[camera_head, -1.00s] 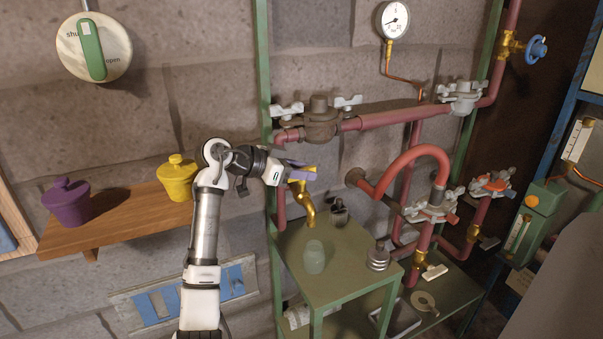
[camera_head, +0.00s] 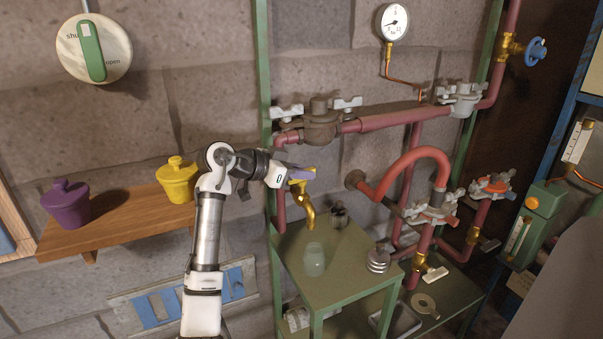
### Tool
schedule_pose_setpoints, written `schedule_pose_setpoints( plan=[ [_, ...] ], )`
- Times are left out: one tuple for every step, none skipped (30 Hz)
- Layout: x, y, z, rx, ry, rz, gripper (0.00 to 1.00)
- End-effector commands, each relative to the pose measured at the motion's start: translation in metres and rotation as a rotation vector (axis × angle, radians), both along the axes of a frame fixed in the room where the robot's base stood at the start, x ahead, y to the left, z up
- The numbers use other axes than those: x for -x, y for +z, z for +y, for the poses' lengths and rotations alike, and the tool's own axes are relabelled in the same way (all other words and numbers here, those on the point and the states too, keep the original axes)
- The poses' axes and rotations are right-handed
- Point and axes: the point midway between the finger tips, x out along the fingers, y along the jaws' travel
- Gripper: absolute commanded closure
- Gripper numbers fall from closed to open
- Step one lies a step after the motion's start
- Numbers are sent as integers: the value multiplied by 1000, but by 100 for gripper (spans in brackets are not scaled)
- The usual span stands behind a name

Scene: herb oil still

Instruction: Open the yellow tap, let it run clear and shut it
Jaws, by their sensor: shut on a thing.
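The tap (camera_head: 308,206) is a brass spout with a yellow handle (camera_head: 303,173), on the pipe frame at the middle of the view. My gripper (camera_head: 291,174) comes from the left and is shut on the yellow handle; its fingers cover part of it. A small pale greenish glass jar (camera_head: 314,260) stands on the green stand (camera_head: 345,272) below the spout. I cannot make out any stream between spout and jar.
A wooden shelf (camera_head: 125,226) with a purple pot (camera_head: 66,203) and a yellow pot (camera_head: 177,180) is at left. Red pipes (camera_head: 385,121) with clamps fill the right. A ringed grey fitting (camera_head: 378,259) and a dark-topped bottle (camera_head: 339,215) stand on the green stand.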

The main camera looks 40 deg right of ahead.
Motion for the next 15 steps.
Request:
schedule_pose_setpoints(
  plan=[
    [1,-1,0,1,22,-2,100],
    [1,-1,0,1,39,-2,100],
    [1,-1,0,1,63,-2,100],
    [1,-2,0,2,84,-2,100],
    [1,-2,0,2,106,-2,100],
    [1,-2,0,1,136,-2,100],
    [1,-1,0,3,161,-3,100],
    [1,-1,0,4,187,-3,100],
    [1,-1,0,3,223,-3,100],
    [2,-1,0,3,251,-3,100],
    [2,-1,0,2,279,-3,100],
    [2,-1,0,3,318,-3,100],
    [2,0,0,3,346,-3,100],
    [2,0,0,2,375,-2,100],
    [2,0,0,2,414,-2,100]
  ],
)
